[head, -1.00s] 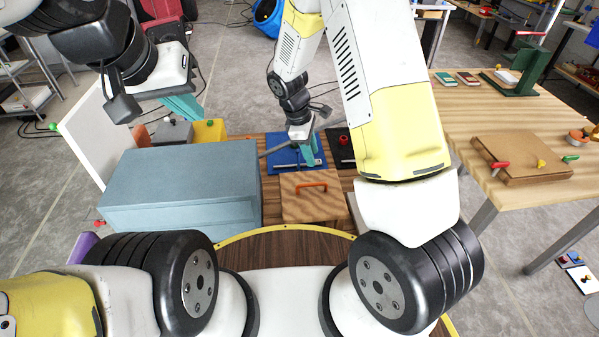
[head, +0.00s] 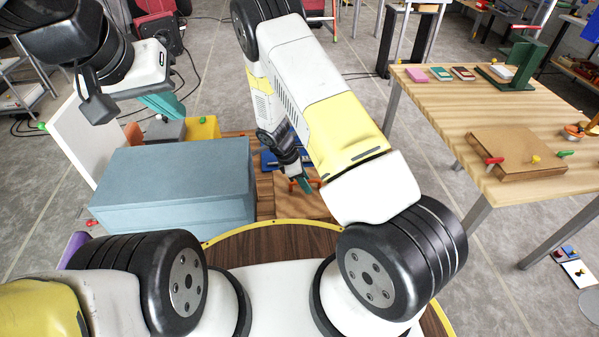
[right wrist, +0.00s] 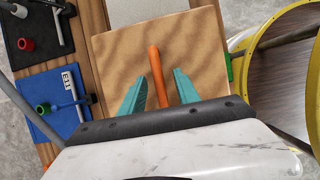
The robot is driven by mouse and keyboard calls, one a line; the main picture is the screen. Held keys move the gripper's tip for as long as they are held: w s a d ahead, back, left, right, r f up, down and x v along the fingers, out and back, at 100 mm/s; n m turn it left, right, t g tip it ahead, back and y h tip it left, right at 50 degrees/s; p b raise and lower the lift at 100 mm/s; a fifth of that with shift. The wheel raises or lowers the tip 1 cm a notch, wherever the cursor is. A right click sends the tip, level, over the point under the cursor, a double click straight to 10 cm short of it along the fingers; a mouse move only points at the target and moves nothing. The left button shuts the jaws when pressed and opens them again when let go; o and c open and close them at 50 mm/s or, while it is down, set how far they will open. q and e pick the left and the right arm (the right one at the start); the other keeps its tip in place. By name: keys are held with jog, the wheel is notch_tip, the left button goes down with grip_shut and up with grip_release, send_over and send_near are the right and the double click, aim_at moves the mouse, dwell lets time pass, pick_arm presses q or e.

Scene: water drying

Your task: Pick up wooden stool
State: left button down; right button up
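A square tan wooden top with an orange handle, perhaps the wooden stool (right wrist: 118,62), lies below my right gripper; no legs show. In the head view the same top (head: 285,208) is partly covered by my right arm. The orange handle (right wrist: 156,70) runs between the two teal fingers of my right gripper (right wrist: 160,92), which are apart on either side of it. I cannot tell whether they touch it. My right gripper also shows in the head view (head: 303,183). My left gripper (head: 165,104) is over the far left; its fingers are seen edge-on.
A blue-grey box (head: 175,180) stands left of the wooden top. A blue board (right wrist: 58,102) and a black board (right wrist: 38,38) lie beside it. A wooden table (head: 450,110) with small objects stands at the right. Grey floor shows between.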

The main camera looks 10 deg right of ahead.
jog(key=shift+f, duration=0.15)
grip_shut()
dwell(1.4)
